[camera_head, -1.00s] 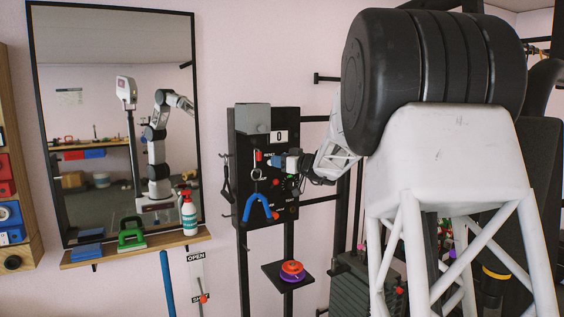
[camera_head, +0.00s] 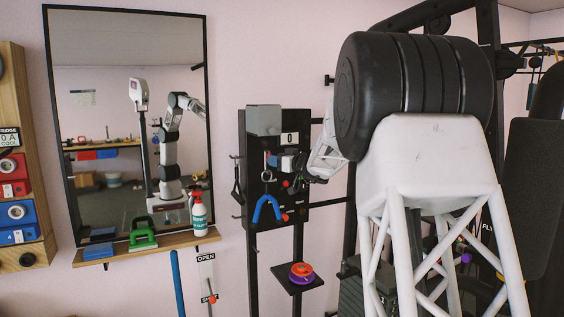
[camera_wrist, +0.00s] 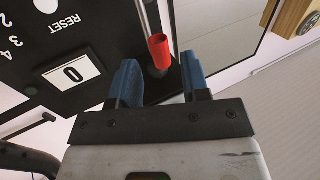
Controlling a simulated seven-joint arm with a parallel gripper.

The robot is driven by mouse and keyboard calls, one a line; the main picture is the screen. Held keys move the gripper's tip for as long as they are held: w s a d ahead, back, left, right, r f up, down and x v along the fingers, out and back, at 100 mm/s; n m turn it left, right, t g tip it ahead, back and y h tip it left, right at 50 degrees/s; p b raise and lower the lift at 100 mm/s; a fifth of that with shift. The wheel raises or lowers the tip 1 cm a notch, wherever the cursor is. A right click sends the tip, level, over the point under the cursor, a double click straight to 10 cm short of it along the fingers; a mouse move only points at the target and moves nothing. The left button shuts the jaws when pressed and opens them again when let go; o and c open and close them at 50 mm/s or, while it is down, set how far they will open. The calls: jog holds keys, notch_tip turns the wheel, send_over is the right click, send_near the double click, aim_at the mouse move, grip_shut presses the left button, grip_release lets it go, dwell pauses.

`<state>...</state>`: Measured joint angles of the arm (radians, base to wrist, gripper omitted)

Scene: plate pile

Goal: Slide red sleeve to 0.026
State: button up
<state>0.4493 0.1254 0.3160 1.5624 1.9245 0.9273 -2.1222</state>
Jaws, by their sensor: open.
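The red sleeve (camera_wrist: 159,50) is a short red tube around a thin pale rod on the black board, seen in the wrist view. My gripper (camera_wrist: 162,80) is open, with one blue finger on each side of the sleeve's dark lower end. I cannot tell whether either finger touches it. In the head view my gripper (camera_head: 273,161) is at the upper part of the black board (camera_head: 306,178), and I cannot make out the sleeve there. A counter display (camera_wrist: 72,72) reads 0, with a RESET label (camera_wrist: 66,23) beside it.
A blue forked handle (camera_head: 267,207) hangs on the board below my gripper. A small shelf (camera_head: 287,283) under it holds red and purple discs (camera_head: 302,273). A mirror (camera_head: 130,120) is left, above a wooden shelf (camera_head: 188,245) with a spray bottle (camera_head: 199,215).

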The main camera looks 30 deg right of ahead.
jog(key=shift+x, duration=1.95)
jog(key=shift+r, duration=0.1)
grip_shut()
jog(key=shift+f, duration=1.25)
jog(key=shift+o, duration=0.7)
grip_release()
